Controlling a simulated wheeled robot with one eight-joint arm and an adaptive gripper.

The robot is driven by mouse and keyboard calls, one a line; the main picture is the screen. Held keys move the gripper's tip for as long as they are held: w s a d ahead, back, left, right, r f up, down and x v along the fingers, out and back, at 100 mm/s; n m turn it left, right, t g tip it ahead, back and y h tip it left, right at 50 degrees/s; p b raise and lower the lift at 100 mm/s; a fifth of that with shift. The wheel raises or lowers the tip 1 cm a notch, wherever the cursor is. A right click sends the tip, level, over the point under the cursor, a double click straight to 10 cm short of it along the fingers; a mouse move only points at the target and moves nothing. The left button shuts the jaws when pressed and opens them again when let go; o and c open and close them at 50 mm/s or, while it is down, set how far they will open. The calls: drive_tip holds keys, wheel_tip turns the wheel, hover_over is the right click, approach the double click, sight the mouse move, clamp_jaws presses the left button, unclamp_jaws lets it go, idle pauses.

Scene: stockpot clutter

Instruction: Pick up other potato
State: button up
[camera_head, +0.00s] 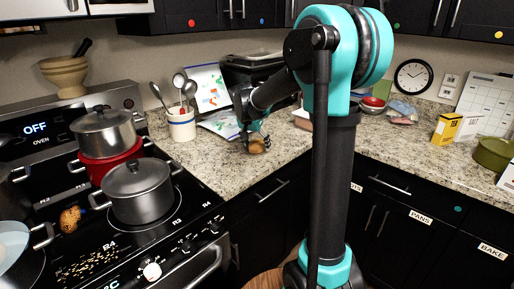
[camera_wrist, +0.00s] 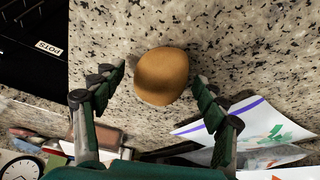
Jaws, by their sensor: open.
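A smooth brown potato (camera_head: 257,147) lies on the speckled granite counter near its front edge. It also shows in the wrist view (camera_wrist: 162,76), at the upper middle. My gripper (camera_head: 254,137) is open at the potato, with its fingers pointing down. In the wrist view, my gripper's (camera_wrist: 158,80) two green fingers stand on either side of the potato, with a gap on each side. A second brown, spotted lump (camera_head: 70,219), possibly a potato, lies on the stovetop at the left.
A grey lidded pot (camera_head: 140,195) and a red pot (camera_head: 108,165) with another pot on it stand on the stove. A utensil crock (camera_head: 181,126) and papers (camera_head: 220,124) are behind the potato. A yellow box (camera_head: 447,128) stands farther right.

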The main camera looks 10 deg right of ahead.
drive_tip(key=shift+f, duration=0.15)
drive_tip(key=shift+d, duration=0.1)
drive_tip(key=c, duration=1.4)
drive_tip(key=shift+o, duration=0.2)
